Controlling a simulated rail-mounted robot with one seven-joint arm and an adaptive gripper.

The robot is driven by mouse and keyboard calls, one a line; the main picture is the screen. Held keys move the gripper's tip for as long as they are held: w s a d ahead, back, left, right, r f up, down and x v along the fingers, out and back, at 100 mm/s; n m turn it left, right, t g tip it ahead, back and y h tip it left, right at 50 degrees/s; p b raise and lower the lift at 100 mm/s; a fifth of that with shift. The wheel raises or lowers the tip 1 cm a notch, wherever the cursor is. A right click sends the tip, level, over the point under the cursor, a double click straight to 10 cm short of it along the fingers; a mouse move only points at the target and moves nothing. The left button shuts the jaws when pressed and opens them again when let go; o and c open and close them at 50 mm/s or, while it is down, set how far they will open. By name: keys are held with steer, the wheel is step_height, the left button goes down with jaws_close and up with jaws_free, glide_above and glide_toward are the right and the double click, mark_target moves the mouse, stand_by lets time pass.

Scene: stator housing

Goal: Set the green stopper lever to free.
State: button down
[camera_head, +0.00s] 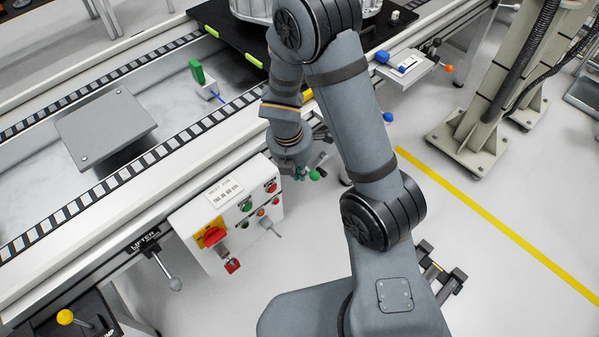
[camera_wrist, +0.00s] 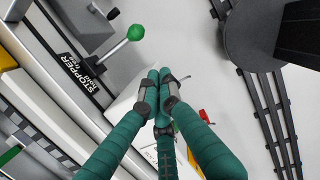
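The green stopper lever (camera_wrist: 136,32) has a green ball on a thin metal rod. The rod rises from a black plate marked STOPPER (camera_wrist: 85,70) on the rail's side; I cannot tell which setting it is on. In the head view the green ball (camera_head: 314,174) shows just right of my gripper (camera_head: 299,173), which is largely hidden under the wrist. In the wrist view my gripper (camera_wrist: 160,74) has teal fingers with their tips together and nothing visible between them. The tips are apart from the ball, below and right of it in the picture.
A white control box (camera_head: 228,215) with buttons and a red switch hangs on the rail close to my gripper. A lifter lever (camera_head: 174,284) stands further left, and a blue-ball lever (camera_head: 388,117) further right.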

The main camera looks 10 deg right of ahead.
steer(key=w+d+f+b, duration=0.3)
steer(key=f, duration=0.5)
steer(key=shift+d, duration=0.35)
steer(key=shift+d+f, duration=0.1)
